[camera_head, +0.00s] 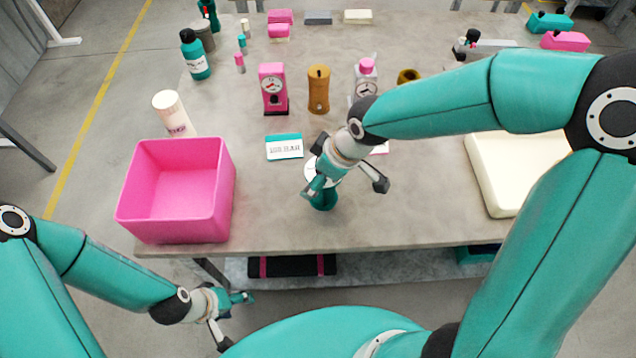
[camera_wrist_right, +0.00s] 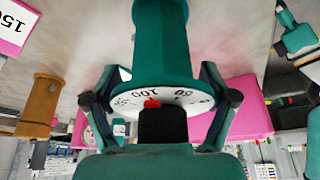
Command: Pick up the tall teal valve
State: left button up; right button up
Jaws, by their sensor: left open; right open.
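A teal valve (camera_head: 323,199) with a white dial stands near the front edge of the table, partly covered by my right gripper in the head view. In the right wrist view, its teal body (camera_wrist_right: 163,45) and numbered dial with a red mark fill the middle. My right gripper (camera_head: 346,185) is open. Its two fingers (camera_wrist_right: 160,98) show on either side of the dial in the wrist view; I cannot tell whether they touch it. My left gripper (camera_head: 235,318) is open and empty, low in front of the table, away from the valve.
A pink bin (camera_head: 227,190) stands left of the valve, with a cream bottle (camera_head: 172,112) behind it. A label card (camera_head: 284,147), a pink gauge block (camera_head: 272,88) and a brown cylinder (camera_head: 318,90) stand behind. A cream tray (camera_head: 495,190) lies right.

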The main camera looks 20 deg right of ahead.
jog(key=c, duration=1.2)
jog(key=shift+r, duration=0.1)
jog(key=shift+r, duration=0.1)
